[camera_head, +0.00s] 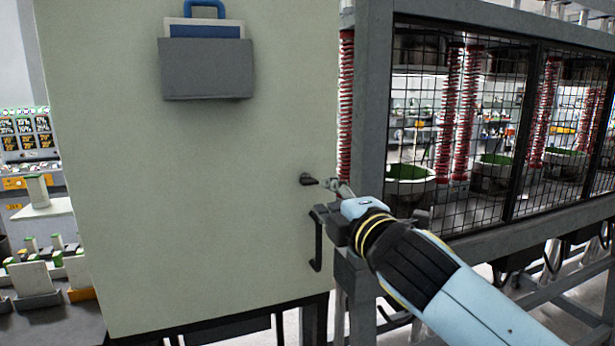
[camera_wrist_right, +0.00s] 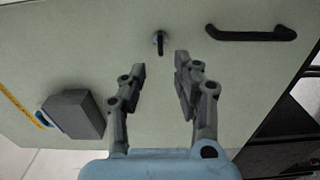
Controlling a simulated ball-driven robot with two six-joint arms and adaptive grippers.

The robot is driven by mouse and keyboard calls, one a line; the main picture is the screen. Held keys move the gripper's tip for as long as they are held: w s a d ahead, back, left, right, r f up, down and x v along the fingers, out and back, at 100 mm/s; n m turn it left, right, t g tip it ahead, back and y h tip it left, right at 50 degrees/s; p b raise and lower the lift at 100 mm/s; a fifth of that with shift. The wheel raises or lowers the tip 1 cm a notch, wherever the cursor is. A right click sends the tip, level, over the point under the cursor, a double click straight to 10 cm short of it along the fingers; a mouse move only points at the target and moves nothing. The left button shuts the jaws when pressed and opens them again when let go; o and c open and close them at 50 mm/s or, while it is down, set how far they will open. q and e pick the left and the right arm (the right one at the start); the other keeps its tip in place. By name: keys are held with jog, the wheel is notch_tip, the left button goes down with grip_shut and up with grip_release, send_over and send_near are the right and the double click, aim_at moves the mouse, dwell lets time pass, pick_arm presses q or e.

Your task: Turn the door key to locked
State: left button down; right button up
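The door key (camera_head: 309,180) is a small dark piece sticking out of the pale cabinet door (camera_head: 200,220), near the door's right edge. It also shows in the right wrist view (camera_wrist_right: 159,43), just beyond the fingertips and between their lines. My right gripper (camera_head: 333,187) is at the right of the key in the head view, its fingers pointing toward it. In the right wrist view my right gripper (camera_wrist_right: 160,72) is open, with a clear gap between the fingers and nothing in it. My left gripper is not in view.
A dark door handle (camera_head: 317,245) is below the key; it shows in the right wrist view (camera_wrist_right: 250,34) too. A grey holder (camera_head: 208,70) is on the upper door. A mesh fence (camera_head: 460,130) with red springs is at right. A cluttered bench stands at left.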

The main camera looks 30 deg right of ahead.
aim_at(311, 184)
jog(key=p+x, duration=0.1)
jog(key=x, duration=0.7)
jog(key=shift+w, duration=0.1)
grip_shut()
